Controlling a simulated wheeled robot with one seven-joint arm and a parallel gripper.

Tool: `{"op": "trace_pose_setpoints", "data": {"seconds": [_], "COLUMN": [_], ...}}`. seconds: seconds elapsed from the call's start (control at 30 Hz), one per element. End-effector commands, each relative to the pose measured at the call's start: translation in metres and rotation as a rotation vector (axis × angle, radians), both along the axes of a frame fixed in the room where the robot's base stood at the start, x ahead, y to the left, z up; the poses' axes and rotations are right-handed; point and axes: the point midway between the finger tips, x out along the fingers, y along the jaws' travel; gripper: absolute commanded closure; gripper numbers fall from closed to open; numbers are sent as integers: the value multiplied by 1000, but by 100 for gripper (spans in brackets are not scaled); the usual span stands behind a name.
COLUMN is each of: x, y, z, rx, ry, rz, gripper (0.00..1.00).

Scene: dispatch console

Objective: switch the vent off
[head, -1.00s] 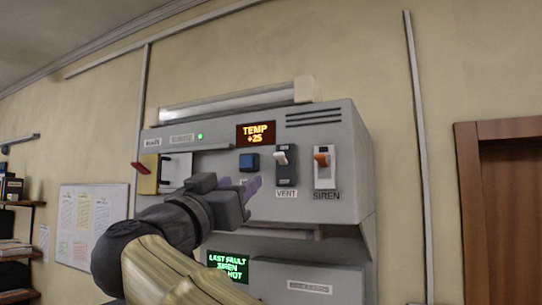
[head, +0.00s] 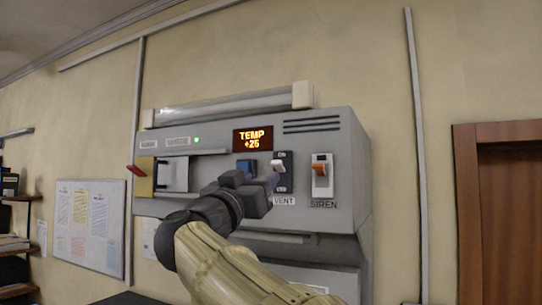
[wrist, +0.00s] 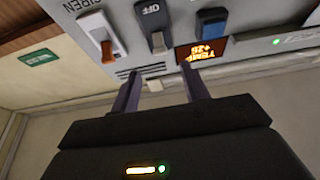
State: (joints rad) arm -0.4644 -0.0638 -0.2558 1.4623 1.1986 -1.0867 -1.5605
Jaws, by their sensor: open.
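The vent switch is a dark plate with a pale lever (head: 279,166) above its VENT label (head: 284,201). The lever sits toward the upper, ON-marked end. In the wrist view, turned upside down, the lever (wrist: 158,42) is at the end away from the OFF mark (wrist: 151,9). My gripper (head: 271,182) is open and empty, its fingertips in front of the plate's lower left side, just below the lever; contact cannot be told. In the wrist view the two fingers (wrist: 161,76) stand apart, with the lever above the gap between them.
The siren switch (head: 320,173), with an orange lever, is close on the right. A blue button (head: 246,167) on the left is partly hidden by my gripper. A TEMP display (head: 253,139) is above. A yellow-sided unit with a red lever (head: 138,171) is farther left. A ledge (head: 275,237) juts out below.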

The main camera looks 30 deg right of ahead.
Motion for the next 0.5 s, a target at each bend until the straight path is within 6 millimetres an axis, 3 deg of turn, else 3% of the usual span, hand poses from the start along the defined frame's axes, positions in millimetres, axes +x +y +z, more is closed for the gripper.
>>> {"op": "trace_pose_setpoints", "data": {"seconds": [0.1, 0.5], "x": [12, 46], "y": [-16, -58], "z": [14, 33], "rx": [-1, -1], "ry": [0, 1], "rz": [-3, -1], "gripper": [55, 55]}}
